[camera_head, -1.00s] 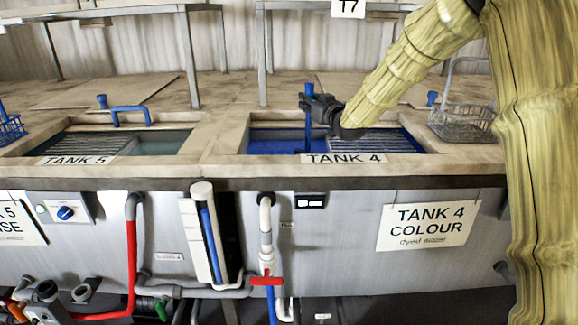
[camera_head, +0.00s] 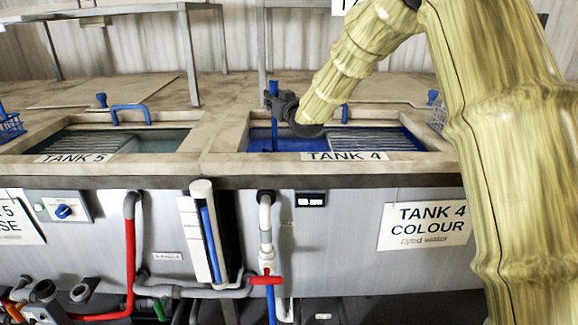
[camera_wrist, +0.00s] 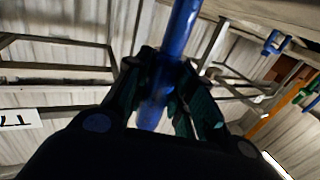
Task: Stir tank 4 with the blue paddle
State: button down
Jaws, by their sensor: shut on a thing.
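Tank 4 (camera_head: 415,170) is the right-hand tank, filled with deep blue liquid (camera_head: 258,142) and labelled on its front rim. My gripper (camera_head: 277,103) is above the left part of the tank opening. It is shut on the blue paddle (camera_head: 274,130), whose shaft stands near upright and runs down to the blue liquid. The paddle's lower end is hidden. In the wrist view the blue shaft (camera_wrist: 181,30) passes between the two dark fingers (camera_wrist: 164,95).
Tank 5 (camera_head: 30,158) lies to the left with greenish liquid and a blue spout (camera_head: 130,108). A slatted grid (camera_head: 365,140) covers the right part of tank 4. Metal shelf legs (camera_head: 189,60) stand behind.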

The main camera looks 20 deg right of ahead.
jog(key=shift+s+a+b, duration=0.95)
jog(key=shift+s+a, duration=1.05)
jog(key=shift+s, duration=2.15)
jog(key=s+d, duration=0.3)
jog(key=d, duration=1)
jog(key=w+d+p, duration=0.2)
jog(key=w, duration=0.6)
jog(key=w+a+b, duration=0.2)
jog(key=w+a, duration=0.2)
jog(key=a, duration=0.9)
jog(key=shift+s+a+b, duration=0.85)
jog(key=shift+s+a, duration=0.15)
jog(key=shift+s, duration=3.5)
jog(key=w+d, duration=0.2)
jog(key=d, duration=0.5)
jog(key=shift+w+d+p, duration=0.2)
jog(key=shift+w+p, duration=0.15)
jog(key=shift+s+d, duration=0.1)
